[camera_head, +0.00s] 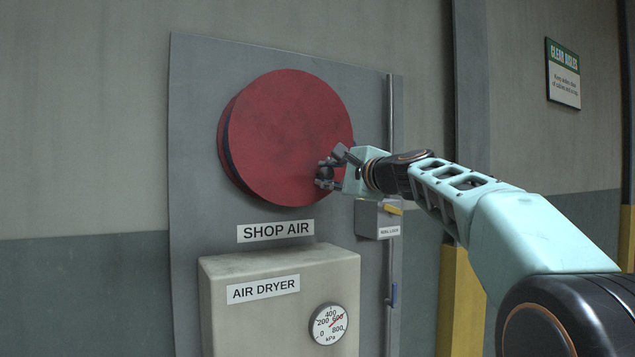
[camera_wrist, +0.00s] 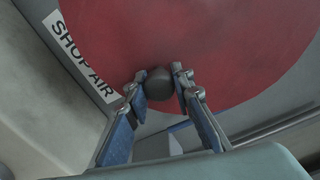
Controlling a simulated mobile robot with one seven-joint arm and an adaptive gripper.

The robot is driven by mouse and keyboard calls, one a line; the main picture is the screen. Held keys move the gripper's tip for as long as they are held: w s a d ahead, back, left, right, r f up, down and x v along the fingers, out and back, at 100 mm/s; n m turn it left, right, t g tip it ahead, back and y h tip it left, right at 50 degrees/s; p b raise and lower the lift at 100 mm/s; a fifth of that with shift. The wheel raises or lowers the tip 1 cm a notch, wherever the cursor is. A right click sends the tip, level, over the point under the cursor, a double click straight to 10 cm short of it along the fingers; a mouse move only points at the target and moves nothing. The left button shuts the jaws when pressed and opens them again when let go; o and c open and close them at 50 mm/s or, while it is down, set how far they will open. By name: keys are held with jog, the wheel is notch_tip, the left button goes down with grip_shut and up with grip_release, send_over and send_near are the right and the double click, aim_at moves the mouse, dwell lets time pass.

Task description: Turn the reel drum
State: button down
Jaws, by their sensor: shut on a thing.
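The reel drum (camera_head: 285,135) is a large red disc with a dark rim, mounted on a grey wall panel. It fills much of the wrist view (camera_wrist: 220,45). A dark round knob (camera_wrist: 159,84) sits near the drum's edge, at its lower right in the head view. My gripper (camera_head: 325,174) is at that knob. In the wrist view, my gripper's two fingers (camera_wrist: 157,82) stand on either side of the knob and are shut on it. In the head view the fingers partly hide the knob.
The cream air dryer box (camera_head: 235,325) with a pressure gauge (camera_head: 329,324) juts out below the drum. A small grey box (camera_head: 371,221) with a yellow lever and a vertical pipe (camera_head: 391,270) are close below and right of my gripper. The SHOP AIR label (camera_head: 276,231) lies flat.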

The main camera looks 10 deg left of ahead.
jog(key=shift+w+d+r+n+p, duration=0.15)
jog(key=shift+w+d+r+n, duration=0.15)
jog(key=shift+r+n, duration=0.35)
jog(key=shift+w+d+r+n+p, duration=0.2)
jog(key=shift+d+r+n, duration=0.25)
jog(key=shift+n, duration=0.35)
jog(key=shift+w+d+r+n+p, duration=0.1)
jog(key=shift+w+d+r+n, duration=0.35)
jog(key=shift+n, duration=0.3)
jog(key=shift+s+r, duration=0.1)
jog(key=shift+s, duration=0.05)
jog(key=shift+a, duration=0.1)
jog(key=c, duration=1.7)
grip_release()
jog(key=shift+o, duration=0.2)
jog(key=v, duration=1.2)
